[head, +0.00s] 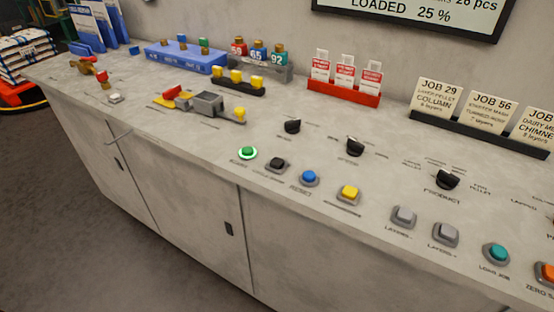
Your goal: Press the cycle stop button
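A row of push buttons runs along the front of the grey console top (190,130). The black button (277,163) sits on a square dark base between the lit green button (247,152) and the blue button (309,177). The small label by the black button seems to read cycle stop, but it is hard to make out. A yellow button (349,192) is to the right of the blue one. Nothing covers or touches the black button. Neither of my grippers shows in the head view.
Black rotary knobs (292,126) stand behind the buttons. Grey buttons (404,215), a teal button (496,252) and an orange button lie to the right. A red tag rack (343,93) and a job card holder (470,134) stand at the back. The space above the front buttons is clear.

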